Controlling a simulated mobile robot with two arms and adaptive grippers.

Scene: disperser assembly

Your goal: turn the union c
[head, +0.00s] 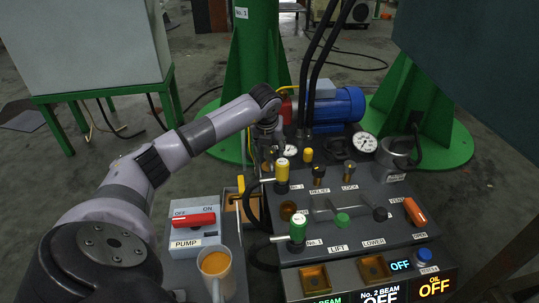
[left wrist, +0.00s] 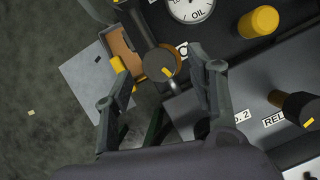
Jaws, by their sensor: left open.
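My left gripper (left wrist: 160,70) is open, with one finger on each side of the union and visible gaps between. In the head view my left gripper (head: 271,143) points down at the back left of the console, and it largely hides the union there. My right gripper is not in view.
The console (head: 365,205) carries several valves and levers, with a yellow-capped valve (head: 282,172) close to my gripper. A white oil gauge (left wrist: 192,8) and a yellow knob (left wrist: 258,22) are near. A pump switch box (head: 195,232) and a mug (head: 215,270) stand left.

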